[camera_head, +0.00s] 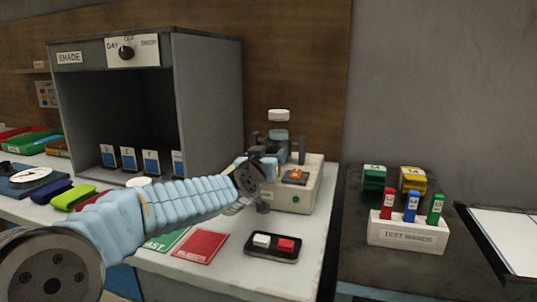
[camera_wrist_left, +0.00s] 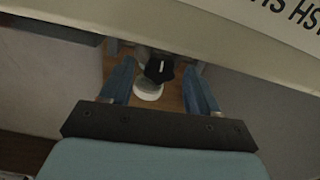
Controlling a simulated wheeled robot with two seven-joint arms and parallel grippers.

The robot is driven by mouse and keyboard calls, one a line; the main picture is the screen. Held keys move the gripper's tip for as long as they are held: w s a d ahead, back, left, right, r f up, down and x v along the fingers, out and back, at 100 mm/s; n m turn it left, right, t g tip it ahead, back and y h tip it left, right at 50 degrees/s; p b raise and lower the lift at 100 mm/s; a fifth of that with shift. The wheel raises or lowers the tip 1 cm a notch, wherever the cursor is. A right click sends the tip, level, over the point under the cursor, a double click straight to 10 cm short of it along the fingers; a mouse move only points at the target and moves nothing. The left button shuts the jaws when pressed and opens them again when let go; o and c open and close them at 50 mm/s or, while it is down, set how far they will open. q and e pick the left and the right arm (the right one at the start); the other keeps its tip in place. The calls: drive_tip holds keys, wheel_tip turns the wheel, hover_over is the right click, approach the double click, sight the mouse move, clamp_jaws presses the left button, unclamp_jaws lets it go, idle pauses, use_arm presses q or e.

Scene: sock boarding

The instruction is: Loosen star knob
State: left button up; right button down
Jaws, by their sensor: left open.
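The dark star knob (camera_wrist_left: 160,69) with a white mark shows in the left wrist view, at the edge of a pale machine body. My left gripper (camera_wrist_left: 158,76) is open, with one blue finger on each side of the knob. The picture does not show whether either finger touches it. In the head view my left gripper (camera_head: 264,168) is at the pale tester (camera_head: 308,190) on the bench, and my wrist hides part of it. I cannot pick out the knob in the head view. My right gripper is not in view.
A white-topped post (camera_head: 279,115) rises behind my gripper. A grey shade cabinet (camera_head: 208,105) stands left of the tester. A black tray (camera_head: 272,247) with white and red blocks lies in front. A test marker holder (camera_head: 408,235) stands right on a dark surface.

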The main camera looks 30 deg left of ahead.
use_arm(q)
drive_tip(key=shift+w, duration=0.15)
drive_tip(key=c, duration=1)
drive_tip(key=shift+c, duration=0.2)
